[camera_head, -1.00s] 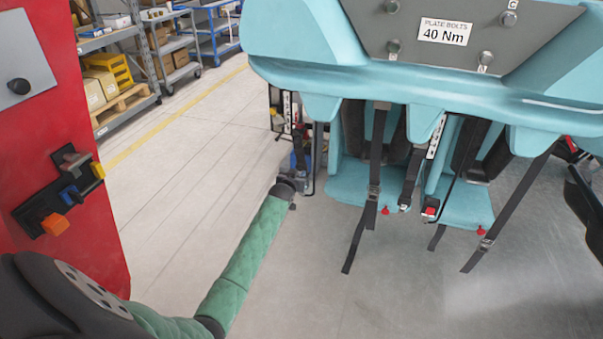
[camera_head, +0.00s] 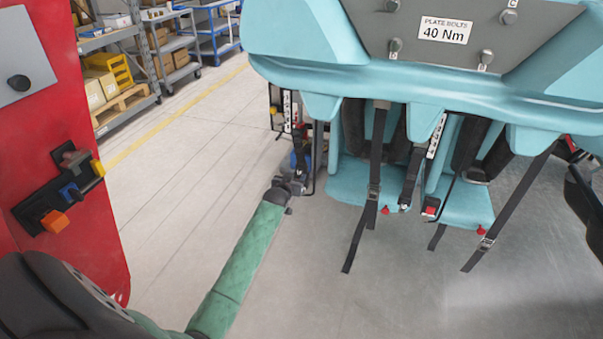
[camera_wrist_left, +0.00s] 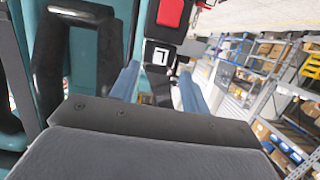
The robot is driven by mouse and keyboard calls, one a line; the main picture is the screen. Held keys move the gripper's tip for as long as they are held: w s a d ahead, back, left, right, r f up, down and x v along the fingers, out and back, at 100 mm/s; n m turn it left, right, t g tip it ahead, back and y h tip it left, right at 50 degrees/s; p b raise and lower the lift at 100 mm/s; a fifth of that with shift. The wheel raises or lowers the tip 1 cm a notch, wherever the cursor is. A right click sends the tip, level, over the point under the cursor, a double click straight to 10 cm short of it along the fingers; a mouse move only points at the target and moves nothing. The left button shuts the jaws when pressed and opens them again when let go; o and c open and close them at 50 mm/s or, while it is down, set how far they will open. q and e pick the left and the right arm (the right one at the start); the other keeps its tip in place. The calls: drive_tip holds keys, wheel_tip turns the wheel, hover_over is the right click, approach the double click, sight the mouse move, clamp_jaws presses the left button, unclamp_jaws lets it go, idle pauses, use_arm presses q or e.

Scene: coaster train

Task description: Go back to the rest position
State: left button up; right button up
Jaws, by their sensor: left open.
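My left arm, in a green sleeve, reaches in from the lower left of the head view. Its gripper (camera_head: 300,163) is small and partly hidden by the wrist, beside the left end of the teal coaster train (camera_head: 400,95). In the left wrist view the two blue fingers of the gripper (camera_wrist_left: 160,88) stand apart with nothing held between them. Beyond them are a red buckle part (camera_wrist_left: 171,12) and a white label with a black mark (camera_wrist_left: 159,54).
Teal seats (camera_head: 362,190) with hanging black straps are close to the right of my left gripper. A red panel (camera_head: 60,130) with a small tool holder (camera_head: 58,195) stands at the left. Shelves (camera_head: 118,80) are behind. The floor between is clear.

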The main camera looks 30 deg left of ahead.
use_arm(q)
drive_tip(key=shift+v, duration=1.75)
use_arm(e)
drive_tip(key=shift+a+f, duration=0.2)
use_arm(q)
drive_tip(key=s+d+r+m+g+h+p, duration=0.15)
drive_tip(key=s+d+g, duration=0.25)
drive_tip(key=s+d, duration=0.65)
drive_tip(key=s+d+r+m+g+h, duration=0.15)
drive_tip(key=s+d+g, duration=0.25)
drive_tip(key=s+d, duration=0.7)
drive_tip(key=s+d+f+g+p, duration=0.1)
drive_tip(key=s+d, duration=0.4)
drive_tip(key=s, duration=0.4)
drive_tip(key=s+d+f+m+g+h+p, duration=0.1)
drive_tip(key=s+d+f+g, duration=0.1)
drive_tip(key=s+d, duration=0.4)
drive_tip(key=s+d+f+m+g+h+p, duration=0.1)
drive_tip(key=s+d, duration=0.4)
drive_tip(key=s, duration=0.9)
drive_tip(key=shift+s+d+f+g, duration=0.2)
drive_tip(key=shift+f+g, duration=0.1)
drive_tip(key=shift+f, duration=0.15)
use_arm(e)
drive_tip(key=s+d+r+g+h, duration=0.1)
drive_tip(key=s+d+r, duration=0.1)
drive_tip(key=d+r, duration=0.4)
drive_tip(key=shift+s+d+r+g+h, duration=0.15)
drive_tip(key=shift+d+r+g+h, duration=0.25)
drive_tip(key=shift+r, duration=0.35)
